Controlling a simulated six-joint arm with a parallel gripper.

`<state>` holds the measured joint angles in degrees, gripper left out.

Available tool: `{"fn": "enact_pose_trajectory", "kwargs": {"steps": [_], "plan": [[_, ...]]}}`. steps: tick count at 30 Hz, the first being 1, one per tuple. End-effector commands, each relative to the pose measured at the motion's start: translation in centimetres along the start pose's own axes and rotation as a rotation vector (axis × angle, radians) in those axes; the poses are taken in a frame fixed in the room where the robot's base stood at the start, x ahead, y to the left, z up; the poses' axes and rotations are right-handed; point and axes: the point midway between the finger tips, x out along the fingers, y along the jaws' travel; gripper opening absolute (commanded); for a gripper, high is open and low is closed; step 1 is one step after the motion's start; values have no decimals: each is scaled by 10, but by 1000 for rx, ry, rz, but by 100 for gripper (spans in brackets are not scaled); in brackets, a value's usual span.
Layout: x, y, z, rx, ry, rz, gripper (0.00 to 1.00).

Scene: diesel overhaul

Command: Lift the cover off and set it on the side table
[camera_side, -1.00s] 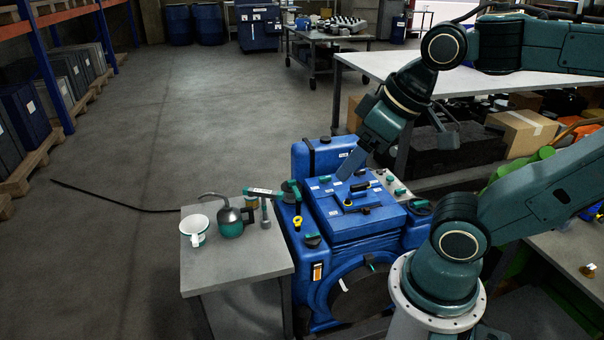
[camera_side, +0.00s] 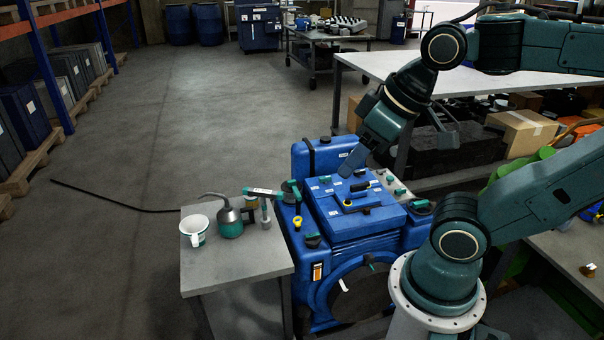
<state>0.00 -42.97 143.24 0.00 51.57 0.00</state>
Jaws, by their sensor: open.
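The cover (camera_side: 340,223) is a blue box-like lid with small labels and dark handles on top. It sits on the blue diesel engine (camera_side: 308,282). My gripper (camera_side: 400,152) hangs above the cover's far side with its fingers spread wide apart and nothing between them. Its left finger is close over the far edge of the cover; I cannot tell whether it touches. A small grey side table (camera_side: 228,268) stands left of the engine.
On the side table are a white mug (camera_side: 194,230), an oil can (camera_side: 230,223) and a green-handled tool (camera_side: 264,192) near its back right corner. The table's front part is bare. A long pale workbench (camera_side: 490,84) stands behind my gripper.

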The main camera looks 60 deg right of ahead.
Motion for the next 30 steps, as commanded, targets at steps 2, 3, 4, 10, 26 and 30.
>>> {"fn": "enact_pose_trajectory", "kwargs": {"steps": [2, 3, 4, 10, 26, 30], "plan": [[0, 0, 0, 0, 0, 0, 53], [0, 0, 0, 0, 0, 0, 53], [0, 0, 0, -1, 0, 1, 53], [2, 5, -10, -19, -13, 11, 53], [34, 67, -88, -200, -139, 74, 53], [49, 94, -106, -254, -179, 79, 53]]}}
